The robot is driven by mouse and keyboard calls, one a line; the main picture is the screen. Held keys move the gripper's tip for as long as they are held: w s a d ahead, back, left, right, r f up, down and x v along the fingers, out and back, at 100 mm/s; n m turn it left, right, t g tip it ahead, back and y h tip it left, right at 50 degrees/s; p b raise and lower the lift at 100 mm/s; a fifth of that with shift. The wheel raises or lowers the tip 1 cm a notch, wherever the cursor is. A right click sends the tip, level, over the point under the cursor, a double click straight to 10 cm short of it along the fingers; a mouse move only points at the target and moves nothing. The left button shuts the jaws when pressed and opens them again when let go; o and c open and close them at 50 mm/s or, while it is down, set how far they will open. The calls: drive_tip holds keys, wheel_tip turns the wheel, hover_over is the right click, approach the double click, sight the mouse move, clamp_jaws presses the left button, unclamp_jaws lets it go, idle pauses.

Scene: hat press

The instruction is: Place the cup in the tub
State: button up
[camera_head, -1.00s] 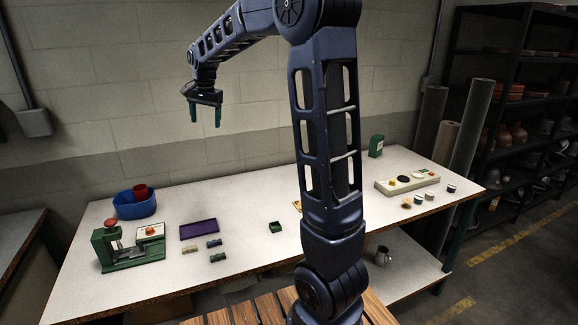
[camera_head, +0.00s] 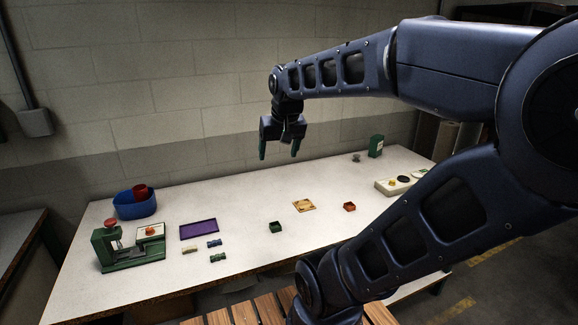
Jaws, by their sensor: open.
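A blue tub (camera_head: 128,211) stands at the back left of the white table. A red cup (camera_head: 140,189) shows above the tub's rim; it appears to be inside the tub, and its lower part is hidden. My gripper (camera_head: 279,152) is open and empty, with its green fingers pointing down. It hangs in front of the wall, well above the table and to the right of the tub.
The green press (camera_head: 128,250) stands in front of the tub. A purple tray (camera_head: 199,230), several small blocks, a green box (camera_head: 275,227), a yellow patterned square (camera_head: 304,205) and a red box (camera_head: 349,207) lie on the table (camera_head: 240,205).

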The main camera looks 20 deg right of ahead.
drive_tip(key=shift+n, duration=0.5)
drive_tip(key=s+f, duration=0.2)
drive_tip(key=s, duration=0.1)
drive_tip(key=s+d+f, duration=0.1)
drive_tip(key=shift+s+d, duration=0.1)
drive_tip(key=shift+s, duration=0.15)
idle(0.6)
